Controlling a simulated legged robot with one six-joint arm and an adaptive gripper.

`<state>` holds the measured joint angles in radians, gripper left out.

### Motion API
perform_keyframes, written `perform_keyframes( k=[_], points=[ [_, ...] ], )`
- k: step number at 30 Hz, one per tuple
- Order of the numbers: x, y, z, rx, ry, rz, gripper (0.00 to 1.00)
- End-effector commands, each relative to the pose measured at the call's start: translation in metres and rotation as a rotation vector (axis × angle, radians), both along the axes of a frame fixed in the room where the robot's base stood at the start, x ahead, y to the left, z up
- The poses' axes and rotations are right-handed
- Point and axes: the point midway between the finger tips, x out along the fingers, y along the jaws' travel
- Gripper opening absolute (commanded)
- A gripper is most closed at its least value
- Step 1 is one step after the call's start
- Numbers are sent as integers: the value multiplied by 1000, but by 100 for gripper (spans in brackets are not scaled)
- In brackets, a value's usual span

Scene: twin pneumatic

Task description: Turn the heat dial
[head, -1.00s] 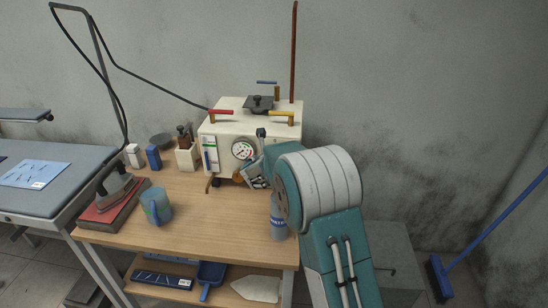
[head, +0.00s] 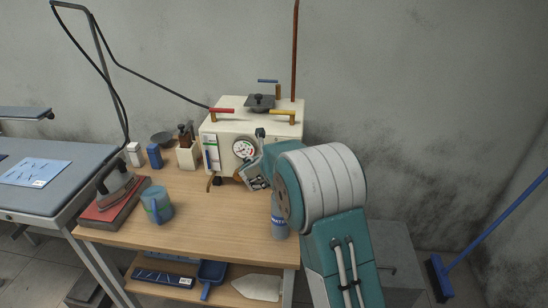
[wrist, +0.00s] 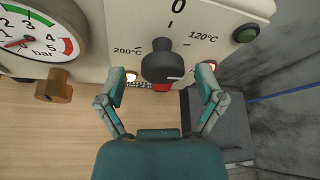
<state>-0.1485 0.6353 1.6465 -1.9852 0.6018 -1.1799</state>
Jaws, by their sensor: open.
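My gripper (wrist: 168,82) is open, with one teal finger low on each side of the knob. The fingertips are apart from each other, and I see no contact with the knob. The dial belongs to the cream boiler box (head: 222,130) on the wooden table.
A pressure gauge (wrist: 35,32) and a brass fitting (wrist: 54,86) are left of the dial. A bottle (head: 279,217), a blue mug (head: 157,204) and an iron (head: 115,181) stand on the wooden table (head: 215,215).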

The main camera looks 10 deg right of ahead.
Motion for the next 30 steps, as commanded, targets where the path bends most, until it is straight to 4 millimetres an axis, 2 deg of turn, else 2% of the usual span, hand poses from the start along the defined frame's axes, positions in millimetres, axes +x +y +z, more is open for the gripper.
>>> perform_keyframes(
  k=[9, 15, 19, 30],
  points=[
    [-56, 29, 24, 1, 1, 3, 87],
    [-81, 41, 34, 0, 2, 3, 87],
    [-88, 44, 36, 0, 3, 2, 87],
    [-91, 44, 38, 3, 8, -1, 86]
  ],
)
